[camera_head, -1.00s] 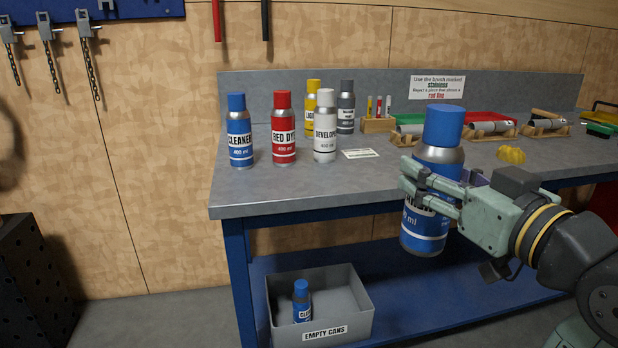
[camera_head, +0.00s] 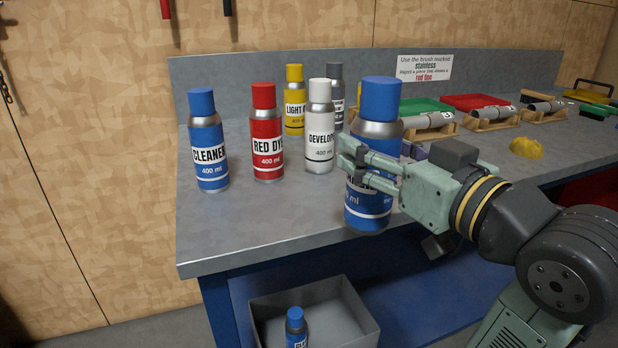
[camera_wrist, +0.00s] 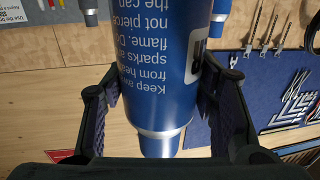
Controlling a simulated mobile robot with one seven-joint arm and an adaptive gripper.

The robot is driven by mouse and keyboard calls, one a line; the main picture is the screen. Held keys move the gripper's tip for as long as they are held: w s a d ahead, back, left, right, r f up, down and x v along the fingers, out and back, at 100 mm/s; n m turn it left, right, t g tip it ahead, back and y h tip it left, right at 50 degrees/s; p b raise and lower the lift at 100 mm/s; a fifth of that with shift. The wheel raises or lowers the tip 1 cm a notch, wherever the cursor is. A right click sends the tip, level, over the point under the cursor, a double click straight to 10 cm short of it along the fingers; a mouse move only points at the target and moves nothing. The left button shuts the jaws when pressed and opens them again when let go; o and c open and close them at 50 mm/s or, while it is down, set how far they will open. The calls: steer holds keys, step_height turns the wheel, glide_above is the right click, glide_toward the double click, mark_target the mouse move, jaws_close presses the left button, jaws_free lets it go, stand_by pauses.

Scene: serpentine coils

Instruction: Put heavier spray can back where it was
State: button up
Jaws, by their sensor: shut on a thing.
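My gripper (camera_head: 372,168) is shut on a blue spray can (camera_head: 368,203) with a blue cap. It holds the can upright at the bench's front edge, and whether the can touches the bench cannot be told. In the wrist view the held can (camera_wrist: 165,70) sits between both fingers with warning text facing the camera. Another blue can, labelled CLEANER (camera_head: 209,155), stands on the bench at the left. A third blue can (camera_head: 296,325) stands in the grey box below. Which can is heavier cannot be seen.
A red RED DYE can (camera_head: 267,140), a white DEVELOPER can (camera_head: 320,130), a yellow can (camera_head: 295,103) and a grey can (camera_head: 335,88) stand on the bench (camera_head: 240,220). Its front left is bare. A grey open box (camera_head: 350,300) is below. Trays with rolls lie right.

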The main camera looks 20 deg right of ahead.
steer(key=w+a+f+p, duration=0.1)
steer(key=w+f, duration=0.1)
steer(key=w, duration=0.5)
steer(key=w+a+f+p, duration=0.1)
steer(key=w+f, duration=0.1)
steer(key=w, duration=0.6)
steer(key=shift+a+f+p, duration=0.15)
steer(key=shift+f+p, duration=0.25)
steer(key=shift+f, duration=0.3)
steer(key=o, duration=1.5)
